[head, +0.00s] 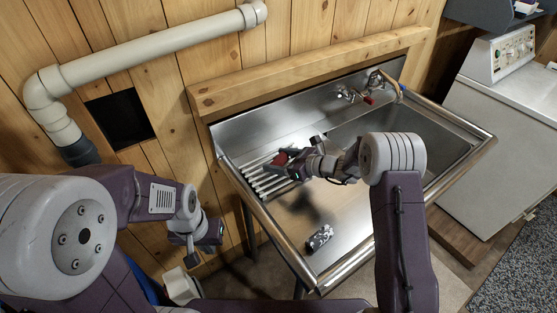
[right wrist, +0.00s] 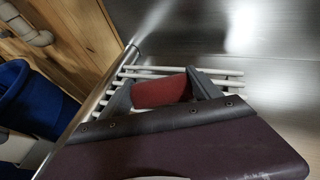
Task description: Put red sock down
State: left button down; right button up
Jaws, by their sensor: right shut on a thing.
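The red sock (right wrist: 160,92) is a small red bundle between the two fingers of my right gripper (right wrist: 162,91), which is shut on it. The gripper is over the white slatted rack (head: 262,184) at the left end of the steel sink unit. I cannot tell whether the sock touches the slats. My left gripper (head: 191,257) hangs low, left of the sink, and its opening is unclear.
A dark-and-light patterned bundle (head: 320,237) lies on the sink's front-left steel surface. The basin (head: 425,140) is to the right, with taps (head: 352,95) behind. A raised rim (head: 350,262) edges the unit. A blue bin (right wrist: 32,105) stands left of it.

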jog(key=shift+s+f+b, duration=0.1)
jog(key=shift+f+b, duration=0.05)
jog(key=shift+b, duration=0.2)
jog(key=o, duration=1.5)
jog(key=shift+r+p, duration=0.3)
jog(key=shift+p, duration=0.05)
jog(key=v, duration=1.2)
jog(key=shift+f, duration=0.1)
